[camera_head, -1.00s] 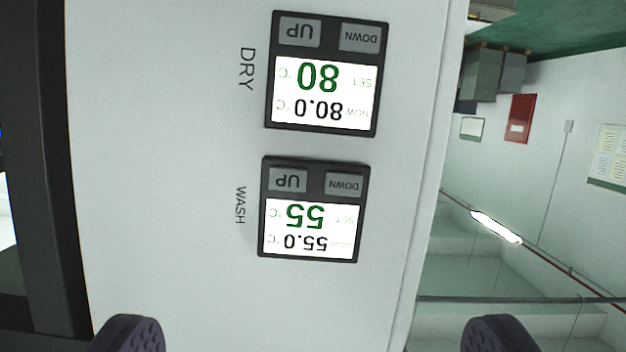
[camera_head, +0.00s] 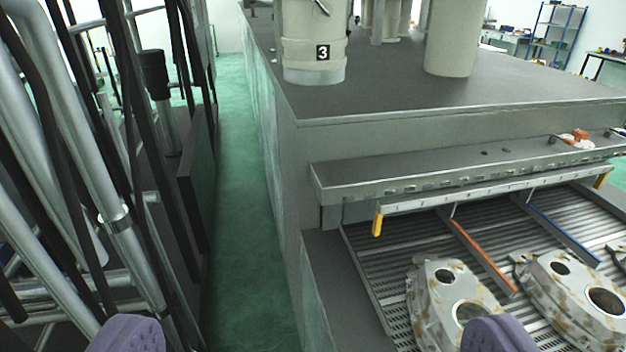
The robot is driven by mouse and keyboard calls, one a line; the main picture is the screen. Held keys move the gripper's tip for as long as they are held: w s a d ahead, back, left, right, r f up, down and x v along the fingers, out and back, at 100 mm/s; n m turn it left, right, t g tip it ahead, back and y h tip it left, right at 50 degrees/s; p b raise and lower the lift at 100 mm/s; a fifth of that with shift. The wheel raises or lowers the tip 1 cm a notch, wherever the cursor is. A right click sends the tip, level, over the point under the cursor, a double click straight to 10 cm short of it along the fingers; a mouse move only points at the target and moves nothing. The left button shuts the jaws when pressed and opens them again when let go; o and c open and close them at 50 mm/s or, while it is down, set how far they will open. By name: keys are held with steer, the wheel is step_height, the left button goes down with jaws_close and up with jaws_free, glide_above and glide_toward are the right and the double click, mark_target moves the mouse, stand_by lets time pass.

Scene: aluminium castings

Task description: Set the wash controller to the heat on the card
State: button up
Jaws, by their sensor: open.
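My gripper (camera_head: 312,345) shows at the bottom edge as two purple-grey fingertips set wide apart, open, with nothing between them. The right fingertip overlaps the view of a casting. The wash controller and the card are not in view now.
A grey machine (camera_head: 400,130) with a cylinder marked 3 (camera_head: 314,45) fills the right. Aluminium castings (camera_head: 450,290) lie on its slatted conveyor (camera_head: 375,262), with an orange divider (camera_head: 484,255). Metal pipes and dark hoses (camera_head: 120,215) crowd the left. A green floor aisle (camera_head: 245,220) runs between.

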steer(key=shift+r, duration=0.15)
jaws_close()
stand_by(1.6)
